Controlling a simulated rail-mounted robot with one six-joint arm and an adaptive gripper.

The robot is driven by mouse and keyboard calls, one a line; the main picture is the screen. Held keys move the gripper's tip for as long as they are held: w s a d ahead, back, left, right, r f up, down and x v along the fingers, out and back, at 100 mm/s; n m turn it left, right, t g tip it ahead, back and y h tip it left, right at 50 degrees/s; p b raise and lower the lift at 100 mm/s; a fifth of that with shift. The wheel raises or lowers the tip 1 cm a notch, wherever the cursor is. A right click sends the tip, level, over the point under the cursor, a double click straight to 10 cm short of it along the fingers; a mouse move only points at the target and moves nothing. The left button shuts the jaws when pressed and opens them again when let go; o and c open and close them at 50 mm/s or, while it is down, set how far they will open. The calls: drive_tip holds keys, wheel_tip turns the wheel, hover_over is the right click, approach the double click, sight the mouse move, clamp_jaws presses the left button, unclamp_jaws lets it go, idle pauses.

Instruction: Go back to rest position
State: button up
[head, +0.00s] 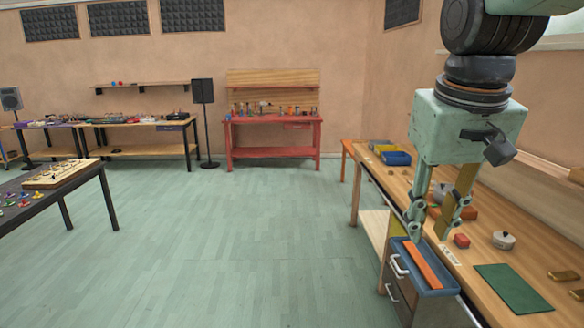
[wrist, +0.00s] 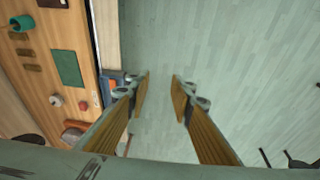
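My gripper (head: 432,232) hangs from my arm at the right of the head view, fingers pointing down, near the front edge of the wooden workbench (head: 540,262). In the wrist view my gripper (wrist: 160,78) shows two fingers spread apart, with only green floor between them. It is open and empty.
The bench carries a red block (head: 461,241), a lidded pot (head: 503,240), a green mat (head: 513,288) and a yellow-and-blue bin group (head: 395,158). A dark table (head: 90,172) stands at the left, a red workbench (head: 272,122) at the back. The floor (head: 235,230) between is clear.

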drive_tip(key=s+a+f, duration=0.1)
drive_tip(key=s+f, duration=0.1)
drive_tip(key=s, duration=0.8)
drive_tip(key=s+a+f+t, duration=0.1)
drive_tip(key=s+a+f, duration=0.1)
drive_tip(key=s, duration=0.9)
drive_tip(key=shift+a+f+y, duration=0.15)
drive_tip(key=shift+f+y, duration=0.1)
drive_tip(key=shift+y, duration=0.05)
